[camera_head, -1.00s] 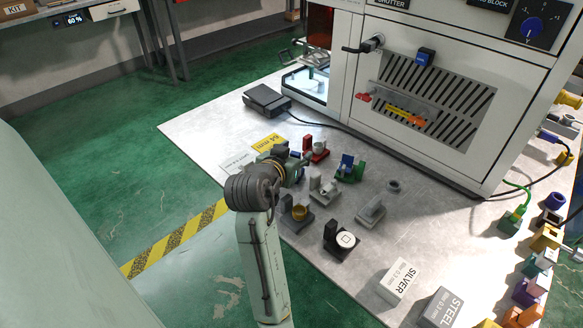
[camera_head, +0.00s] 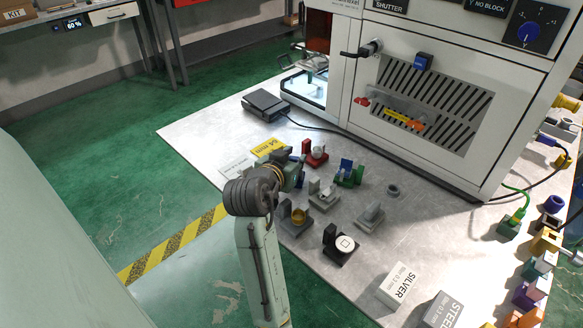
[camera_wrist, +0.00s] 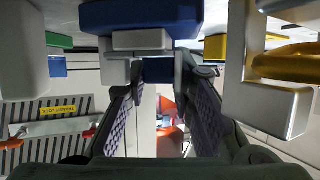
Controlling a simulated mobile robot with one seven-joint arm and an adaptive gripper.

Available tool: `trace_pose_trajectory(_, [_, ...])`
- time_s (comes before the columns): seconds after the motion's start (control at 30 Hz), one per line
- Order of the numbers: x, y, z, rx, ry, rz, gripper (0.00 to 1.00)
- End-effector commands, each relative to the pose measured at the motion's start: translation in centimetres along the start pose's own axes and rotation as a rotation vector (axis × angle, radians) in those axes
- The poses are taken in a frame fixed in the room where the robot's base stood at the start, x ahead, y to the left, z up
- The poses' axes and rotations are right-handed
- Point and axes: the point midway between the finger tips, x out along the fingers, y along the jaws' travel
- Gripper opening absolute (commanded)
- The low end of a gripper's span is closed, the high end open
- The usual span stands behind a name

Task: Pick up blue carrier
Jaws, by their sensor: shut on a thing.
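In the wrist view a blue carrier (camera_wrist: 140,17) fills the top middle, with a grey block on it. My gripper (camera_wrist: 158,78) has its two dark padded fingers at the blue part below that block, shut on it. In the head view my gripper (camera_head: 294,176) is low over the left part of the table, and my wrist hides most of the carrier. I cannot tell there whether the carrier touches the table.
Close by stand a red carrier (camera_head: 314,152), a green carrier with a blue plate (camera_head: 348,174), grey carriers (camera_head: 323,195) and a black carrier with a white top (camera_head: 341,243). A large white machine (camera_head: 445,95) stands behind. A black box (camera_head: 265,105) with a cable lies at the back left.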

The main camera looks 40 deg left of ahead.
Motion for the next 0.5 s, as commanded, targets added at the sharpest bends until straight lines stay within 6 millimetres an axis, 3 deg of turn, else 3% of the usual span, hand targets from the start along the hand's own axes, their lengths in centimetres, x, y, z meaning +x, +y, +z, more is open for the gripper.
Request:
trace_pose_trajectory(0.23, [-0.5, 0.0, -1.4, 0.004, 0.003, 0.0, 0.0])
trace_pose_trajectory(0.5, [-2.2, 0.0, -5.5, 0.004, 0.005, -0.001, 0.0])
